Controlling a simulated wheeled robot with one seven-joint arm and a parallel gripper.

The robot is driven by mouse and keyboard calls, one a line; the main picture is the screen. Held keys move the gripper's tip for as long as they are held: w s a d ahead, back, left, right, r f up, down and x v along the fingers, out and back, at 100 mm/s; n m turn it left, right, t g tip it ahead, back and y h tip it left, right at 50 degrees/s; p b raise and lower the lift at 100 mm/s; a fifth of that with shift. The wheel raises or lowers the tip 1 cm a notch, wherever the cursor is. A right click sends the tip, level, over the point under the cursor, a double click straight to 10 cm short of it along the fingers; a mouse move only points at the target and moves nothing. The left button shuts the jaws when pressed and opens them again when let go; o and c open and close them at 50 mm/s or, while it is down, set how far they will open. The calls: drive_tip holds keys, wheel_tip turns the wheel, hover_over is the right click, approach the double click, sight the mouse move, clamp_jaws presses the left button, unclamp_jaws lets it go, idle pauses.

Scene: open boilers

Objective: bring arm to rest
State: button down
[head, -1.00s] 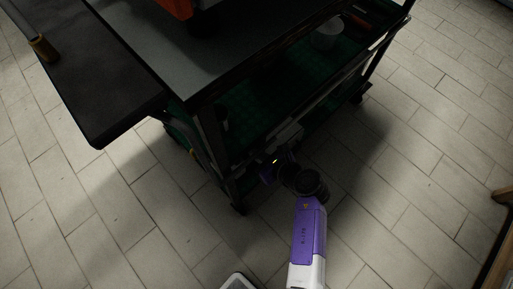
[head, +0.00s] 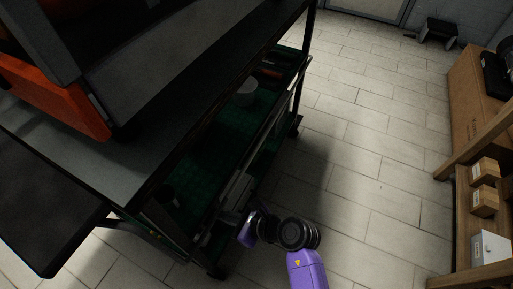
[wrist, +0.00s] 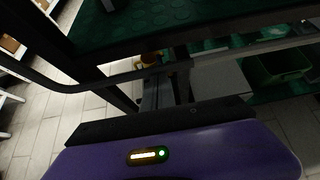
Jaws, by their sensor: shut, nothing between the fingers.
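My arm reaches in from the bottom of the head view, its purple wrist (head: 246,232) beside the lower side of a dark cart (head: 215,150). My gripper (wrist: 167,90) shows in the wrist view as dark fingers beyond the purple housing. It is shut and empty, close to the cart's rail and lower shelf. In the head view the fingers are hard to make out against the cart. I cannot tell whether they touch it.
The cart has a green-lined shelf with a white round container (head: 246,92). An orange object (head: 55,95) sits on its top. A wooden shelf unit (head: 465,185) with small boxes stands at right. Tiled floor (head: 365,150) between them is clear.

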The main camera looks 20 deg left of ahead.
drive_tip(key=s+d+r+n+t+h, duration=0.45)
drive_tip(key=s+d+r+n, duration=0.2)
drive_tip(key=d, duration=0.65)
drive_tip(key=s+d+r+n+t+h, duration=0.3)
drive_tip(key=s+d+r+n+t, duration=0.35)
drive_tip(key=d, duration=0.65)
drive_tip(key=s+d+r+n+t+h, duration=0.35)
drive_tip(key=s+d+r+n, duration=0.35)
drive_tip(key=d, duration=0.7)
wheel_tip(320, 180, up, 13)
drive_tip(key=s+m+p, duration=0.1)
drive_tip(key=p, duration=1.1)
drive_tip(key=shift+a+p, duration=0.2)
drive_tip(key=shift+p, duration=0.15)
drive_tip(key=shift+g, duration=0.25)
